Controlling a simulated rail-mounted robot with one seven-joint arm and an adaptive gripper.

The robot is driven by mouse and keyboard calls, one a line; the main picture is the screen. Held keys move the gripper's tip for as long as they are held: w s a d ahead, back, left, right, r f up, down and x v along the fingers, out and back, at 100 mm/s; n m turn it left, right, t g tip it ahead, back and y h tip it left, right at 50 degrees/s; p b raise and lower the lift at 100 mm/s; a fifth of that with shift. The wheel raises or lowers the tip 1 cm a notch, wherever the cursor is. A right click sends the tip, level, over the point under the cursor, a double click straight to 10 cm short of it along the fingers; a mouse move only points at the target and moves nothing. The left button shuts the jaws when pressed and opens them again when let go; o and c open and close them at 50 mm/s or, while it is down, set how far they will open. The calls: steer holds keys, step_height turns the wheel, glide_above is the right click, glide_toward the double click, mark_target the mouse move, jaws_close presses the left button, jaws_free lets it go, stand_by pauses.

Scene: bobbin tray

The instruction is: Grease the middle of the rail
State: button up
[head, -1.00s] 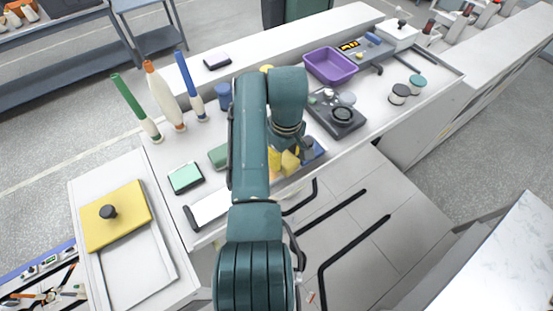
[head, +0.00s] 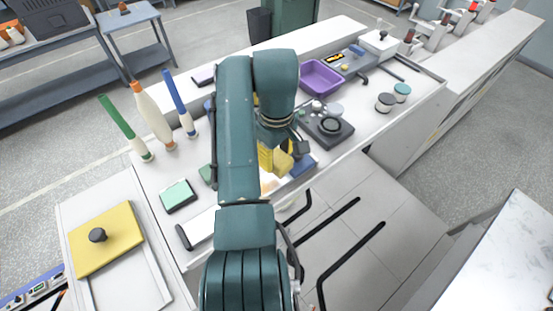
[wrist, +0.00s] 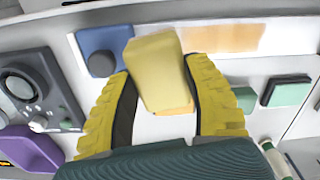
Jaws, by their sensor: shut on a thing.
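My gripper (wrist: 158,80) has ribbed yellow fingers shut on a pale yellow block (wrist: 155,62). The gripper also shows in the head view (head: 275,160), over the front edge of the bench. A long white strip (wrist: 287,34), which looks like the rail, runs along that edge. A tan, glossy patch (wrist: 228,38) lies on it, just right of the block in the wrist view. An orange piece (wrist: 178,108) shows below the block. I cannot tell whether the block touches the strip. My arm hides part of the strip in the head view.
A blue pad with a dark knob (wrist: 104,50) lies left of the block. A green-topped block (head: 177,196), a purple tray (head: 321,78) and a dark device with a round dial (head: 327,126) stand on the bench. Several upright bobbins (head: 155,118) stand at the left.

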steer(key=shift+r, duration=0.1)
steer(key=shift+r, duration=1.4)
